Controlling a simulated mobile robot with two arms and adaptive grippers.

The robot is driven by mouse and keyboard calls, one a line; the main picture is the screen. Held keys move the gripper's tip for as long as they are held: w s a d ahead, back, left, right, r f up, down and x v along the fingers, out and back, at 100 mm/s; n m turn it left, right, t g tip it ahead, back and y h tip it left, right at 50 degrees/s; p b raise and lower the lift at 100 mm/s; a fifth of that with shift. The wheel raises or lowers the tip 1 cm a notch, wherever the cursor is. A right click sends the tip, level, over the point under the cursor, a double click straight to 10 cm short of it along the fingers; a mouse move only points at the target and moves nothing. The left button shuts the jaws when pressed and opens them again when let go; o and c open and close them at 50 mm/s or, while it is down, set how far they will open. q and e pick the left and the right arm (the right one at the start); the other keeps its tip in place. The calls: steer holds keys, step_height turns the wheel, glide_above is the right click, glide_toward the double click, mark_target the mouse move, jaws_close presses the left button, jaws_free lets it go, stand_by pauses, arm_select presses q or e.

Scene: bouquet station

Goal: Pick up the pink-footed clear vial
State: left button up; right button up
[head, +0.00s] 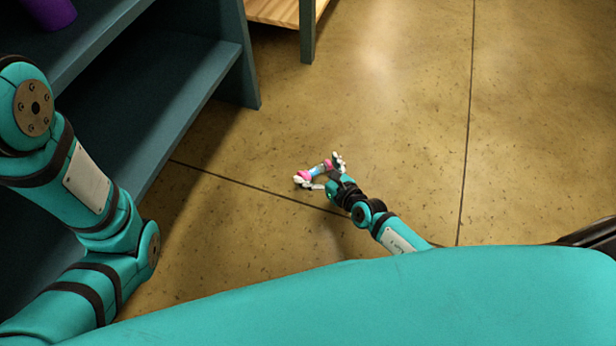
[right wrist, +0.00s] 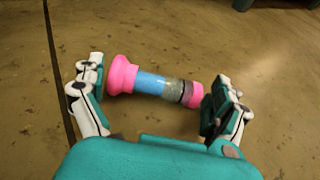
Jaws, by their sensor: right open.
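The pink-footed clear vial (right wrist: 173,88) lies on its side on the floor in the right wrist view. It has a wide pink foot at the left, a blue band, a clear part and a pink end at the right. My right gripper (right wrist: 157,100) is open, with one finger near each end of the vial. I cannot tell whether the fingers touch it. In the head view my right gripper (head: 322,170) reaches down to the floor, and the vial (head: 315,172) shows small between its fingers. My left arm shows at the left, but its gripper is out of view.
A dark teal shelf unit (head: 180,110) stands at the left, with a purple container (head: 50,12) on its upper board. Another piece of furniture with a wooden board (head: 275,12) stands at the top. The floor (head: 400,110) around the vial is clear, mainly to the right.

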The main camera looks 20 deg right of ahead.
steer(key=shift+r, duration=0.1)
steer(key=c, duration=1.2)
steer(key=shift+r, duration=0.15)
